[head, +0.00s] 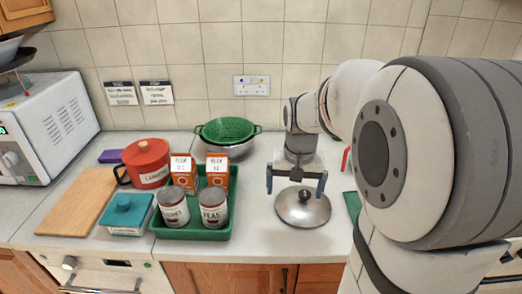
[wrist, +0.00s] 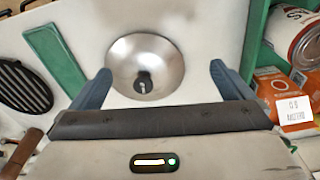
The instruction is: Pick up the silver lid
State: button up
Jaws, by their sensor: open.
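The silver lid (head: 303,209) is a round shiny dome with a dark knob on top. It lies on the pale worktop to the right of the green tray. My gripper (head: 296,184) is open above it, with a blue finger on each side and nothing between them. In the wrist view the lid (wrist: 145,64) lies ahead, and its knob shows between the spread fingers of my gripper (wrist: 158,85). The fingers appear apart from the lid.
A green tray (head: 192,234) with several cans and cartons stands left of the lid. A green colander (head: 227,130) in a metal bowl is behind. The wrist view shows a green strip (wrist: 55,60) and a black ridged object (wrist: 24,86). Worktop around the lid is clear.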

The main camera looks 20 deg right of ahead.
aim_at(305, 193)
jog(key=w+d+f+m, duration=0.1)
jog(key=w+d, duration=0.1)
jog(key=w+d+f, duration=0.1)
jog(key=w+d, duration=0.1)
jog(key=w+d+f+m, duration=0.1)
jog(key=w+d, duration=0.1)
jog(key=shift+d+m+g, duration=0.2)
jog(key=shift+m+g, duration=0.1)
jog(key=shift+g, duration=0.1)
jog(key=shift+d+f, duration=0.15)
jog(key=shift+f, duration=0.15)
jog(key=f, duration=0.5)
jog(key=f+p, duration=0.1)
jog(key=f, duration=0.1)
jog(key=shift+w+f, duration=0.15)
jog(key=shift+w, duration=0.25)
jog(key=shift+c, duration=0.6)
